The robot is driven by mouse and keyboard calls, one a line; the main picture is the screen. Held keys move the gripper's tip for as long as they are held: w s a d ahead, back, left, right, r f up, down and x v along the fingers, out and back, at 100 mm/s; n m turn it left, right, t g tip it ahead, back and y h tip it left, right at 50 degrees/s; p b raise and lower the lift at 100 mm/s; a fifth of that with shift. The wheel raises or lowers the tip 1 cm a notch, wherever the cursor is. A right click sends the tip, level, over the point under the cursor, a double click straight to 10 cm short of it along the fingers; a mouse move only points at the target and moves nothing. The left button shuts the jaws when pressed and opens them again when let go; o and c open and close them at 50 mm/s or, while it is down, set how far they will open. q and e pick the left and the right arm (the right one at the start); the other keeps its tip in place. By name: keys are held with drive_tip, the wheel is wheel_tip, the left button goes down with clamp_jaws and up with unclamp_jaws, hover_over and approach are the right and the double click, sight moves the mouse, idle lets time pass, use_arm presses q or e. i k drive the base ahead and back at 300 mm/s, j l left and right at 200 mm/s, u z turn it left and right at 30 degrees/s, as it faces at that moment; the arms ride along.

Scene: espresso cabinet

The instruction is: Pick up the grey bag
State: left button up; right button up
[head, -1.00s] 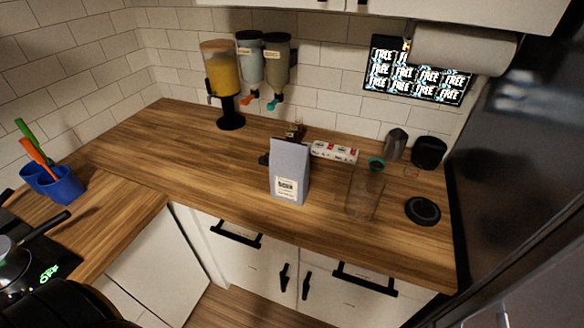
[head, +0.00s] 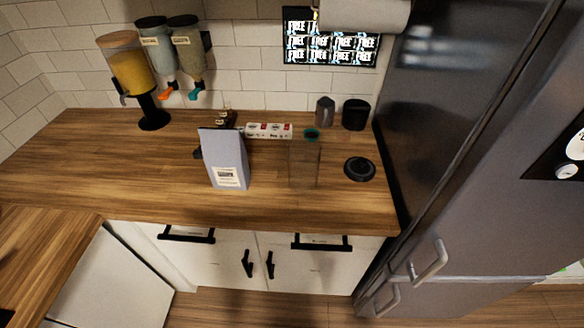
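The grey bag (head: 224,158) stands upright on the wooden counter, near its front edge, with a small pale label low on its front. It is left of a clear container. No gripper touches it. Neither of my grippers shows in the head view.
On the wooden counter (head: 120,175), a clear container (head: 305,165) stands right of the bag, with a black disc (head: 360,169) farther right. Dispensers (head: 130,70) stand back left. A fridge (head: 440,190) bounds the right side.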

sight(224, 150)
drive_tip(key=j+z, duration=0.25)
drive_tip(key=j, duration=0.45)
drive_tip(key=j+z, duration=0.25)
drive_tip(key=j, duration=0.45)
drive_tip(key=k, duration=0.05)
